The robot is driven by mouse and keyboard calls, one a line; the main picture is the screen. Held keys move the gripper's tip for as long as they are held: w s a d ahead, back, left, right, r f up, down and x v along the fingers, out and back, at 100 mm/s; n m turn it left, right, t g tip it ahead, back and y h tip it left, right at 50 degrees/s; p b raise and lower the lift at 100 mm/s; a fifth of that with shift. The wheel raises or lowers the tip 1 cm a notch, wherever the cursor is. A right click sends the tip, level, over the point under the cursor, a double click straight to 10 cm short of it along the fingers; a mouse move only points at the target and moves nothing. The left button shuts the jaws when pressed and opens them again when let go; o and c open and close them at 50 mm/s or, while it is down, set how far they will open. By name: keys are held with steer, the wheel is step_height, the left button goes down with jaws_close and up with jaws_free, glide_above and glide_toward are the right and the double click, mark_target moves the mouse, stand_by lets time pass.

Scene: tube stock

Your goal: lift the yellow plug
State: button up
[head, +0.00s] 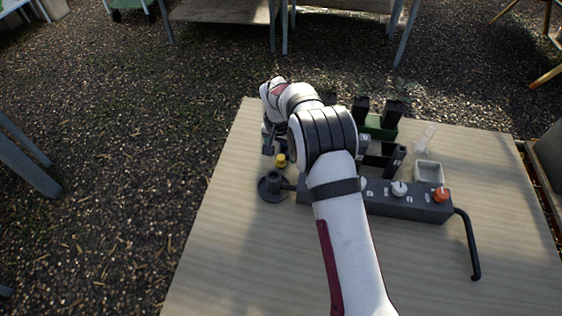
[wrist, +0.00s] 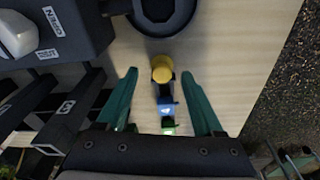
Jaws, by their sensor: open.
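The yellow plug (head: 281,160) stands on the wooden table at its left side, near a round black holder (head: 272,187). In the wrist view the yellow plug (wrist: 162,68) lies between the tips of my gripper (wrist: 159,76), with a gap on each side. My gripper is open and its two teal fingers hold nothing. A small blue piece (wrist: 168,108) and a green piece (wrist: 168,128) show in line with the plug, nearer the palm. I cannot tell whether they are joined to the plug. In the head view my arm hides part of the table behind it.
A dark control box (head: 415,204) with a white knob (head: 399,188) and an orange knob (head: 441,195) stands right of the plug. The table's front left is clear.

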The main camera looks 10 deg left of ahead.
mark_target(281, 157)
steer(key=f, duration=0.3)
steer(key=shift+w+a, duration=0.1)
steer(key=shift+w, duration=0.1)
jaws_close()
steer(key=shift+r, duration=0.1)
